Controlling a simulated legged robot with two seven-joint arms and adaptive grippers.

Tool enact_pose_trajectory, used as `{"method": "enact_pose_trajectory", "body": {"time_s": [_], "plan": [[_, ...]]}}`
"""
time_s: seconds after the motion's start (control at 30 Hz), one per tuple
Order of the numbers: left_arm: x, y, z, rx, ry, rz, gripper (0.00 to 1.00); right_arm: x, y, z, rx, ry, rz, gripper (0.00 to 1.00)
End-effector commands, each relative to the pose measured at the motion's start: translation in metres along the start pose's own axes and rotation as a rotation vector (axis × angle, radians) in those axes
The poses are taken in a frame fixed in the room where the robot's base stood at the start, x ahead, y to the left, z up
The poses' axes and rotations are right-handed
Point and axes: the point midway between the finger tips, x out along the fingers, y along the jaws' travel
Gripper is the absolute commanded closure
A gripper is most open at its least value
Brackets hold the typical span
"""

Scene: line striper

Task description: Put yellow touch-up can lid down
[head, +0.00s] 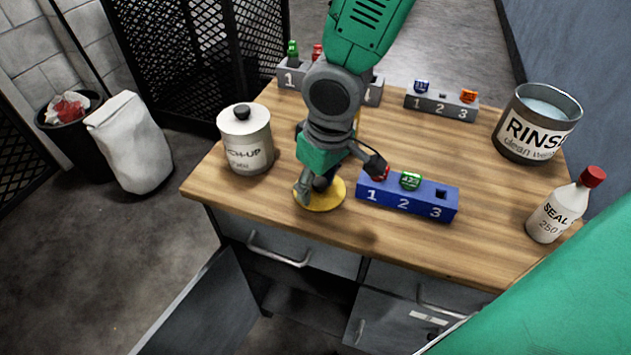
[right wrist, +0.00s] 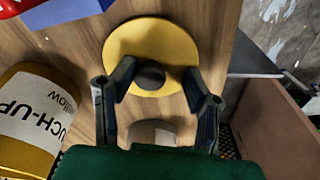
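The yellow lid (head: 328,202) is a round disc on the wooden table near its front edge, left of the blue rack. In the right wrist view the lid (right wrist: 128,45) shows a dark knob (right wrist: 150,75) facing up, and appears to lie flat. My right gripper (head: 328,183) is right over the lid. In the wrist view its fingers (right wrist: 160,85) are spread on either side of the knob, with a gap at the right finger. The yellow touch-up can (right wrist: 25,120) stands beside the lid, mostly hidden behind my arm in the head view. My left gripper is not in view.
A white lidded touch-up can (head: 246,155) stands left of the lid. The blue numbered rack (head: 407,200) is close on the right. Grey racks (head: 440,108) stand at the back. A rinse bucket (head: 535,130) and a sealer bottle (head: 560,210) are at the right.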

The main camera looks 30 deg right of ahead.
Motion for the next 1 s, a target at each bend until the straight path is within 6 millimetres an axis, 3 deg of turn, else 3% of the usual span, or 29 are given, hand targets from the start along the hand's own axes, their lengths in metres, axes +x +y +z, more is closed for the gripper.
{"method": "enact_pose_trajectory", "body": {"time_s": [0.23, 0.5, 0.7, 1.0], "plan": [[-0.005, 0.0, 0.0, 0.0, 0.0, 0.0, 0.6, -0.016, 0.0, -0.001, 0.002, 0.002, 0.0, 0.56], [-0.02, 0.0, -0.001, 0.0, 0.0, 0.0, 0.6, -0.075, 0.0, -0.002, 0.003, 0.006, -0.001, 0.56], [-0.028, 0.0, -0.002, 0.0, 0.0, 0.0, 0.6, -0.108, 0.0, -0.001, 0.002, 0.002, 0.0, 0.56], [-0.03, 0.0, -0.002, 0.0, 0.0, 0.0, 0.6, -0.123, 0.0, -0.001, 0.001, 0.0, 0.0, 0.56]]}}
